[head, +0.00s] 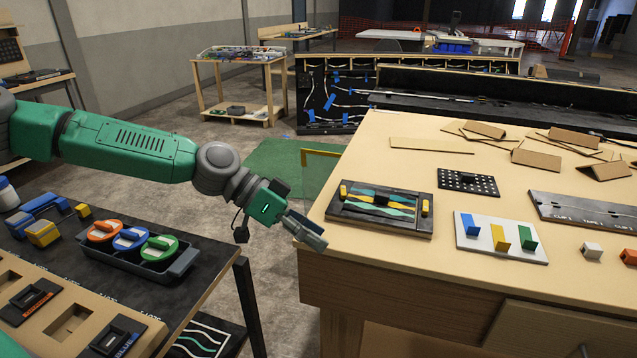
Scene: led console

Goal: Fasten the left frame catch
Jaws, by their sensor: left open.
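A dark frame (400,230) lies flat near the left corner of the wooden table. It surrounds a panel (379,201) with teal, yellow and black wavy bands. A small yellow left catch (343,190) sits on the frame's left side, and a matching yellow right catch (425,207) on its right side. Whether either is fastened is too small to tell. My left gripper (308,233) is open, at the table's left edge, left of and nearer than the frame, apart from the left catch. Its jaws look empty. My right gripper is out of view.
The wooden table (375,258) also holds a white board (500,250) with blue, yellow and green blocks, a black dotted plate (468,182) and cardboard pieces (537,160). At left, a dark bench (215,262) holds a tray (180,268) of coloured round parts. A floor gap separates them.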

